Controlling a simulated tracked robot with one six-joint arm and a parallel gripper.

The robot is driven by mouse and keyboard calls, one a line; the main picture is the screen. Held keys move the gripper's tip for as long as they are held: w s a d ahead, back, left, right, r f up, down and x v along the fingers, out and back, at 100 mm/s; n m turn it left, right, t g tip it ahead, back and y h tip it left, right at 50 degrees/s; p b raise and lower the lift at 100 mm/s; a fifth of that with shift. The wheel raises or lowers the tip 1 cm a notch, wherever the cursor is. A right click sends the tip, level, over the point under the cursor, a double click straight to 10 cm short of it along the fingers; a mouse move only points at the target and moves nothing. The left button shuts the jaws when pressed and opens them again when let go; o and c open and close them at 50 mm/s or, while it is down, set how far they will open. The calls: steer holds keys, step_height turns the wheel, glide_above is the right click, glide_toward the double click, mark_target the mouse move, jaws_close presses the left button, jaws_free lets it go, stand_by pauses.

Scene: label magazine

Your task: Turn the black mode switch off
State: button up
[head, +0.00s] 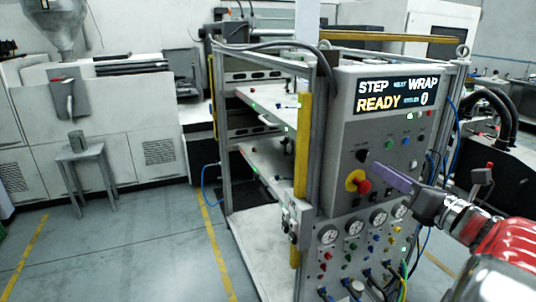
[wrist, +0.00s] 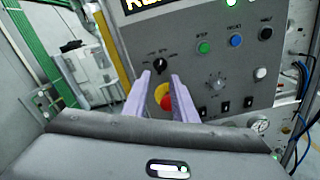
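The black mode switch (head: 362,156) is a round black knob on the grey control panel (head: 345,120), above the red emergency stop button (head: 364,187) with its yellow collar. In the wrist view the black mode switch (wrist: 161,63) shows just beyond my fingertips, with small lettering around it too fine to read. My gripper (head: 377,167) has purple fingers and comes in from the right, in front of the panel. In the wrist view my gripper (wrist: 160,75) is open and empty, its fingers apart from the switch. The red button (wrist: 167,103) shows between them. Which way the switch points is unclear.
A display (head: 396,94) reads STEP, NEXT WRAP, READY, 0. Green (wrist: 204,48), blue (wrist: 236,40) and black (wrist: 265,33) buttons sit right of the switch. Gauges (head: 329,234) and hoses lie below. A yellow post (head: 302,145) stands left of the panel.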

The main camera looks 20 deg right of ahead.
mark_target(365, 159)
steer(key=shift+w+a, duration=0.1)
steer(key=shift+w, duration=2.75)
steer(key=shift+c, duration=0.4)
jaws_close()
